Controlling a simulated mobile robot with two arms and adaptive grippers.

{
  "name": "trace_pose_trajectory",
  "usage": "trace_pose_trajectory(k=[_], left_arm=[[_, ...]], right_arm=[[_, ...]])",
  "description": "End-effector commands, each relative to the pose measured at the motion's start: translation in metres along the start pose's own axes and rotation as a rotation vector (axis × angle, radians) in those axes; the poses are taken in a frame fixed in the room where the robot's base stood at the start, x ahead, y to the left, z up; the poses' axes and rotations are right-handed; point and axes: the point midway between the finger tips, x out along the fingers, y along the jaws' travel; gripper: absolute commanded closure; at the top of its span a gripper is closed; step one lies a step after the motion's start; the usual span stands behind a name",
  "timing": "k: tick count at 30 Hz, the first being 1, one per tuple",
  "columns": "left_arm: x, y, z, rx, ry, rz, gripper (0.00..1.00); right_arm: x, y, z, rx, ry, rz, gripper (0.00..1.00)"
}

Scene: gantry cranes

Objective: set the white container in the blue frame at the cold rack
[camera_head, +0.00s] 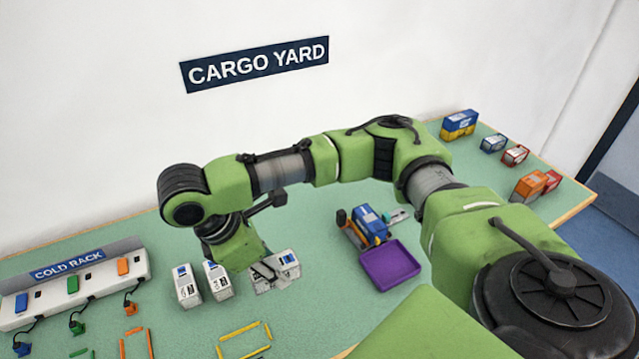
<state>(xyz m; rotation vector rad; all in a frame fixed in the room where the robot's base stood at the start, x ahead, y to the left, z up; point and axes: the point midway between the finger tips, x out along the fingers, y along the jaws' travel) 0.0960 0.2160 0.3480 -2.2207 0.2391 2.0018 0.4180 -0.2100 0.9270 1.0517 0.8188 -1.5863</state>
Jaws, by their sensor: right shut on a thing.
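Several white containers stand on the green table left of centre: one at the left (187,286), one beside it (217,281), and a white container (287,263) at my right gripper. My right gripper (266,271) is low over the table, shut on that last container. The gripper and wrist hide part of it, and I cannot tell whether it is off the table. The cold rack (92,272) is a white unit at the left with blue, green and orange marks. No blue frame shows clearly. My left gripper is out of view.
Orange (150,343) and yellow (238,331) frame outlines lie on the table at the front. Dark cables with plugs (77,327) hang before the rack. A purple tray (391,266) and a blue container (370,222) on a vehicle stand right of centre. Coloured containers (459,124) stand far right.

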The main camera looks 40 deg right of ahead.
Motion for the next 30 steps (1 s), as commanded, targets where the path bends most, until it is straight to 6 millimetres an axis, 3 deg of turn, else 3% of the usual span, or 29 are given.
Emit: trace_pose_trajectory(k=[7, 12, 18, 30], left_arm=[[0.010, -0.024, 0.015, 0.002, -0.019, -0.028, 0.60], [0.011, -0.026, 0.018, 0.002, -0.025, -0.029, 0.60], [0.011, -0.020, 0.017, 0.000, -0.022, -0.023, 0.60], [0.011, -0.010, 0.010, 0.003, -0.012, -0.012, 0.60]], right_arm=[[0.030, 0.042, 0.008, -0.009, -0.002, 0.001, 0.94], [0.050, 0.082, 0.018, -0.008, -0.003, 0.003, 0.94], [0.089, 0.110, 0.014, -0.012, -0.004, 0.003, 0.94], [0.123, 0.128, 0.007, -0.016, -0.002, 0.004, 0.94]])
